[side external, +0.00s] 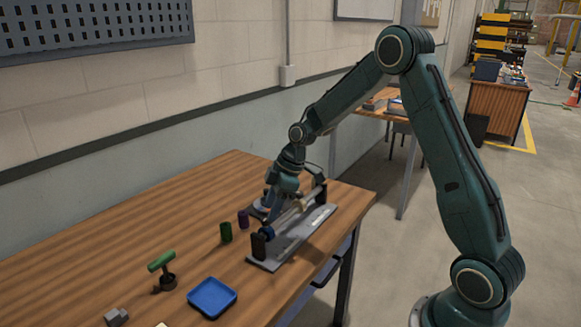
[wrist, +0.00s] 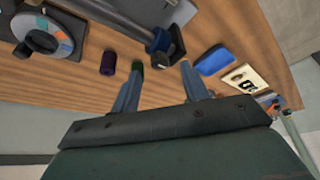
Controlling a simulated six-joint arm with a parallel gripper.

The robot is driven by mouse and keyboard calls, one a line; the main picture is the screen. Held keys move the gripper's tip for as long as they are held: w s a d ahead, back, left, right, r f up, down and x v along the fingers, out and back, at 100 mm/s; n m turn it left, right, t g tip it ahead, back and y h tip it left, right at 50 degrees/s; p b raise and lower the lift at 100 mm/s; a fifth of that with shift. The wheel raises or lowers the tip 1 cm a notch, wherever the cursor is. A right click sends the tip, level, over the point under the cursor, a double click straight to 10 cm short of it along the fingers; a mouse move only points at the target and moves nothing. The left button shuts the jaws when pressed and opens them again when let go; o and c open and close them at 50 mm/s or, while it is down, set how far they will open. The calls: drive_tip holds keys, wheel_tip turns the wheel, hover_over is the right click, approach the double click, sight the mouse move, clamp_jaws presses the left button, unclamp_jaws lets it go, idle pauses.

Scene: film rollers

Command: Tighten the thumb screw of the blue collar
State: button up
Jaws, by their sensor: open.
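The blue collar (side external: 268,232) sits on the roller shaft near the front black post (side external: 258,246) of the grey fixture in the side external view. In the wrist view the blue collar (wrist: 158,38) shows at the top, beyond the fingertips. My gripper (side external: 272,215) is low over the fixture, close to the collar. In the wrist view my gripper (wrist: 160,78) has its two fingers apart with nothing held between them. I cannot tell whether a finger touches the collar.
A green cylinder (side external: 226,232) and a purple cylinder (side external: 243,219) stand left of the fixture. A green-handled tool (side external: 162,264), a blue tray (side external: 212,298) and a grey block (side external: 116,317) lie nearer. A dial (wrist: 42,38) shows in the wrist view. The table's left is clear.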

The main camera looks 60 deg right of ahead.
sight(266, 222)
drive_tip(key=shift+x, duration=1.3)
clamp_jaws()
